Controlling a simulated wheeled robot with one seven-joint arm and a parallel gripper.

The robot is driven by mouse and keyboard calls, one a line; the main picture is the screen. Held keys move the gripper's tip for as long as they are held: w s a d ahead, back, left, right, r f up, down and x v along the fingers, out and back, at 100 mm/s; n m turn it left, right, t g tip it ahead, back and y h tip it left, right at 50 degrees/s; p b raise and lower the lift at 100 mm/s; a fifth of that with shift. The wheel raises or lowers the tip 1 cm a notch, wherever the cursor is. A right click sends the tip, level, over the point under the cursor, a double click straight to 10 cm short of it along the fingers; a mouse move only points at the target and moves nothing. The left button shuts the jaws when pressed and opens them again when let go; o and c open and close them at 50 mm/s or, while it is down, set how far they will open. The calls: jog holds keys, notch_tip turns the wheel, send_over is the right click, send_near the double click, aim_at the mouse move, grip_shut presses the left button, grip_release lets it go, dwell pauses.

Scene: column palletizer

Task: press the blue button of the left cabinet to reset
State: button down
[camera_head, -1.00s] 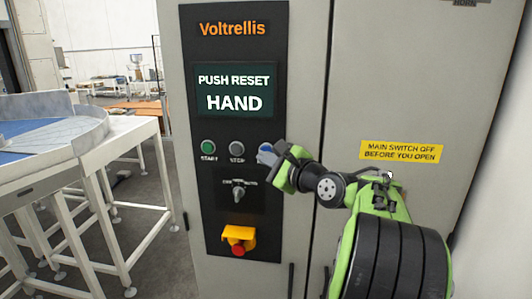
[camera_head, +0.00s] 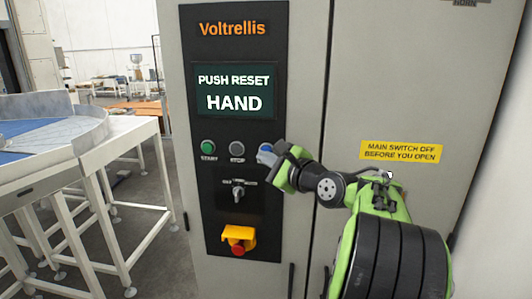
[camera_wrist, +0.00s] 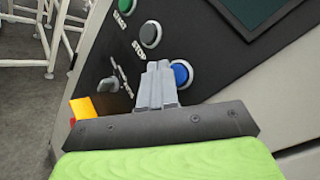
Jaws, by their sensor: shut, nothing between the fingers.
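The blue button (camera_wrist: 181,73) sits in a pale ring on the black panel of the cabinet (camera_head: 303,60). In the head view only the top of the blue button (camera_head: 265,147) shows past my gripper (camera_head: 264,157). In the wrist view my gripper (camera_wrist: 158,68) is shut and empty, its fingertips just left of the blue button and overlapping its left edge. I cannot tell whether they touch it. The screen (camera_head: 234,91) reads "PUSH RESET HAND".
Left of the blue button are a grey stop button (camera_head: 237,148) and a green start button (camera_head: 208,147). A selector switch (camera_head: 238,192) and a red emergency button in a yellow housing (camera_head: 238,240) are below. A conveyor (camera_head: 50,150) stands at left.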

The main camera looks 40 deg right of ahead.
jog(key=shift+w+d+p, duration=0.3)
jog(key=shift+d+p, duration=0.1)
jog(key=shift+p, duration=0.1)
jog(key=shift+w+d+p, duration=0.2)
jog(key=shift+d+p, duration=0.05)
jog(key=shift+p, duration=0.15)
dwell(0.5)
jog(key=shift+s+a, duration=0.5)
jog(key=shift+a, duration=0.15)
jog(key=s+a, duration=0.1)
jog(key=a, duration=0.1)
jog(key=s+a+b, duration=0.1)
jog(key=s+a, duration=0.1)
dwell(0.5)
